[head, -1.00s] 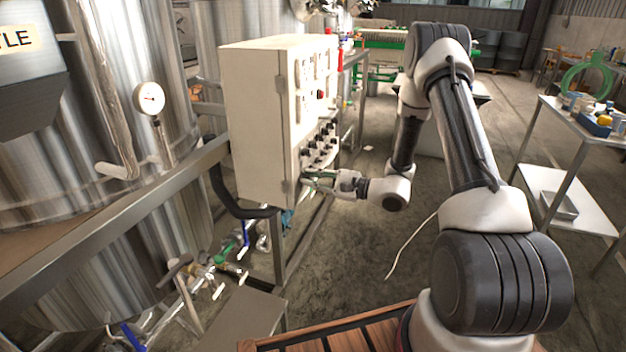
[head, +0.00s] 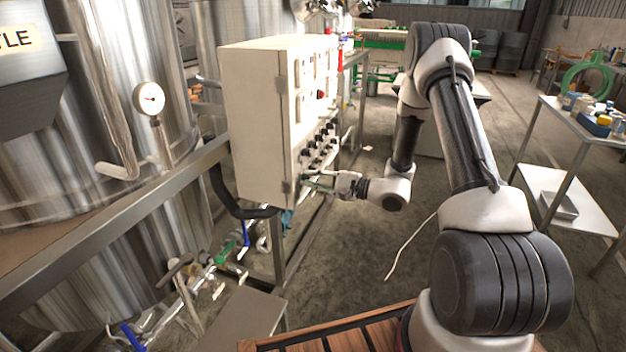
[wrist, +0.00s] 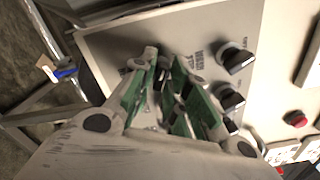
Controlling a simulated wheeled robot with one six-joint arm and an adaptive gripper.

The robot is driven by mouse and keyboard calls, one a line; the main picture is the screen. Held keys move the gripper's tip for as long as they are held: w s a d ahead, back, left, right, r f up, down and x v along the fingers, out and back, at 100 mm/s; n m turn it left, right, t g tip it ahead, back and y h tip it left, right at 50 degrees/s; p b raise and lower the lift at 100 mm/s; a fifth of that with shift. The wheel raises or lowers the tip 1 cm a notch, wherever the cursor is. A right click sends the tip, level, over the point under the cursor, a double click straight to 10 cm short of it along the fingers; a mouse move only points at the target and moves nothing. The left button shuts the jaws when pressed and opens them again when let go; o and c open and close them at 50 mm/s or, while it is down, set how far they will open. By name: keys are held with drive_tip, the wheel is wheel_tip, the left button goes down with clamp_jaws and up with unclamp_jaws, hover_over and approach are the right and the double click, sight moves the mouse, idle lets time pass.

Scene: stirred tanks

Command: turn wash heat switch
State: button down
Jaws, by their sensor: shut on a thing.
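A pale control box (head: 258,125) stands on a metal frame, with rows of black switches on its front. My gripper (head: 312,181) is at the lowest row, near the box's near edge. In the wrist view, my gripper (wrist: 170,80) has its green-padded fingers shut on a dark switch knob (wrist: 162,90), mostly hidden between them. I cannot read the label beside it, so I cannot tell whether it is the wash heat switch. Two other black knobs show to the right, an upper knob (wrist: 236,60) and a lower knob (wrist: 229,97).
A red button (wrist: 295,118) sits on the panel at the right of the wrist view. Steel tanks (head: 130,185) with a dial gauge (head: 149,98) stand left of the box. A white side table (head: 575,125) with items is at the right. Open floor lies between.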

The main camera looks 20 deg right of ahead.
drive_tip(key=c, duration=1.6)
unclamp_jaws()
drive_tip(key=shift+o, duration=0.2)
drive_tip(key=v, duration=1.2)
